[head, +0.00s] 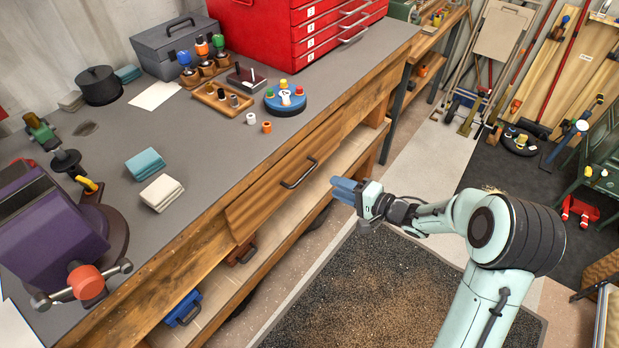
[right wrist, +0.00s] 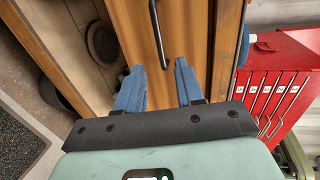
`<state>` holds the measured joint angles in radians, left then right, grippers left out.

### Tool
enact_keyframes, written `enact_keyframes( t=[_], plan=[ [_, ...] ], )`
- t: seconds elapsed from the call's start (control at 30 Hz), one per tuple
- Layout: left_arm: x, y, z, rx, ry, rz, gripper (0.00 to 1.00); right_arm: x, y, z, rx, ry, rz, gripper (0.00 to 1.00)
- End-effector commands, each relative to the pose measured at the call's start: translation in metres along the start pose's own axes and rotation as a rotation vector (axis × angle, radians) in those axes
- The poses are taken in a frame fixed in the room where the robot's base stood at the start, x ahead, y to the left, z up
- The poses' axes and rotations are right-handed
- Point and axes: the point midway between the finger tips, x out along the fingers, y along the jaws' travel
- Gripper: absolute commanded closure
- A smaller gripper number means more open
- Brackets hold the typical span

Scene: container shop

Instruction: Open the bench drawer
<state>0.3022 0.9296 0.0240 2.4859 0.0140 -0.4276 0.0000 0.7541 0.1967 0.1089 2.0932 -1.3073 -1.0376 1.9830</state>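The bench drawer (head: 262,203) is a wooden front set below the grey bench top, and it looks shut, flush with the bench. Its black bar handle (head: 299,174) is on the front. In the right wrist view the handle (right wrist: 159,32) shows ahead of the fingertips, roughly in line with the gap between them. My right gripper (head: 340,190) is to the right of the handle in the head view and apart from it. In the right wrist view its two blue fingers (right wrist: 158,68) are spread with nothing between them. My left gripper is not in view.
A purple vise (head: 50,245) sits at the bench's near left. A red tool chest (head: 270,35) stands at the far end. Below the drawer an open shelf (head: 265,265) holds a blue item (head: 183,310). A dark speckled mat (head: 365,290) covers clear floor in front.

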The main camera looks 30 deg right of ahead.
Motion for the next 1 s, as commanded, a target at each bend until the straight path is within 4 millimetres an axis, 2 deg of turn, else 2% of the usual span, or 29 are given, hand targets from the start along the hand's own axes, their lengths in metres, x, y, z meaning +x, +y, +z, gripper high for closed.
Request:
enact_keyframes(
  t=[0.1, 0.3, 0.5, 0.67, 0.93, 1.0],
  plan=[
    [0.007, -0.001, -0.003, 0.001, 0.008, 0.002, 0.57, 0.028, 0.003, 0.001, 0.000, -0.003, -0.001, 0.63],
    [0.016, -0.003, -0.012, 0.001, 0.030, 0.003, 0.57, 0.069, 0.003, 0.001, -0.001, -0.002, 0.000, 0.63],
    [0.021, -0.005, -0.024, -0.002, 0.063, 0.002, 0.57, 0.096, 0.002, 0.000, 0.000, 0.000, 0.000, 0.63],
    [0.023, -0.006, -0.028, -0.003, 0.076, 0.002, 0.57, 0.104, 0.001, 0.000, -0.001, 0.001, 0.001, 0.63],
    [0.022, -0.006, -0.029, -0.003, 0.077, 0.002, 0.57, 0.105, 0.001, 0.000, -0.001, 0.001, 0.001, 0.63],
    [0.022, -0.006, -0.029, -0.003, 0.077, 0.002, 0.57, 0.105, 0.001, 0.000, 0.000, 0.002, 0.001, 0.86]
  ],
)
